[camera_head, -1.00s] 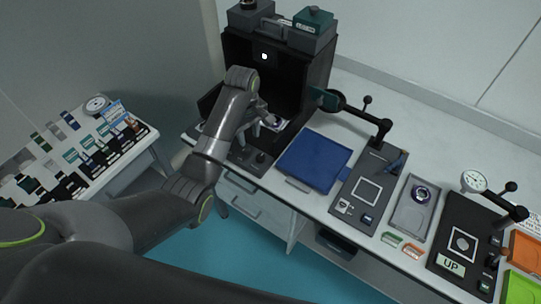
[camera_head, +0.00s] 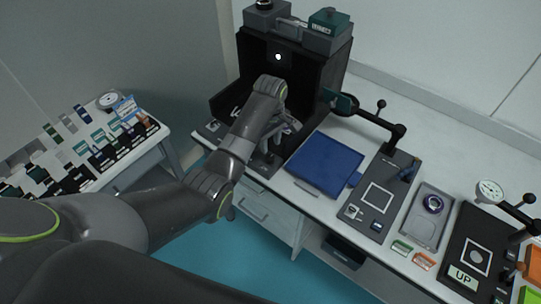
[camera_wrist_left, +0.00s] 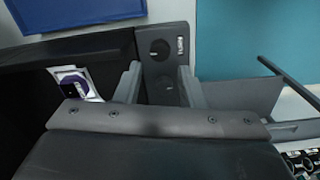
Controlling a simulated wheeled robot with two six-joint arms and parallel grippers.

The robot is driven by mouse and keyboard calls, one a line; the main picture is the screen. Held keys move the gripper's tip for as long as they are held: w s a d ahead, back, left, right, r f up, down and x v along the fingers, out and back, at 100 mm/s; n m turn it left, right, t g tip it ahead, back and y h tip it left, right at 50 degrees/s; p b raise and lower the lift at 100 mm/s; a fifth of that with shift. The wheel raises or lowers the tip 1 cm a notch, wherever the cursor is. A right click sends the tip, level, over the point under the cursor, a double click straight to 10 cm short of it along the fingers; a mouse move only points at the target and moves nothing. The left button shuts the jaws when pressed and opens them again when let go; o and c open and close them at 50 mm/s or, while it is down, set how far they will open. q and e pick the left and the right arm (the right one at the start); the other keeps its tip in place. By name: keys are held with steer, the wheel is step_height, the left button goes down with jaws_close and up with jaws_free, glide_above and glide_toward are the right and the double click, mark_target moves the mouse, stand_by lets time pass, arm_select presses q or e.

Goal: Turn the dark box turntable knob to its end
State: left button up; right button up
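The dark box (camera_head: 335,75) stands open at the back of the bench. In the left wrist view its grey front panel (camera_wrist_left: 152,27) carries a round black knob (camera_wrist_left: 160,49) with a pale mark and a small label beside it. A second dark knob (camera_wrist_left: 167,84) sits lower on the panel, between the fingers. My left gripper (camera_wrist_left: 158,80) is open, its two fingers on either side of that lower knob with gaps. Whether they touch the panel I cannot tell. In the head view my left gripper (camera_head: 279,140) is at the box front and hides most of the panel. My right gripper is not in view.
A purple-ringed optic on a white holder (camera_wrist_left: 72,84) is inside the box. A blue tray (camera_head: 325,163) lies just right of it, then a black arm fixture (camera_head: 378,195) and a grey tray (camera_head: 418,220). A side table (camera_head: 150,140) with several small parts stands left.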

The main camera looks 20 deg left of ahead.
mark_target(270, 157)
arm_select(q)
step_height(270, 157, down, 6)
steer(key=shift+r, duration=0.1)
steer(key=shift+f, duration=0.55)
steer(key=shift+c, duration=0.5)
steer(key=c, duration=0.6)
steer(key=shift+r, duration=0.1)
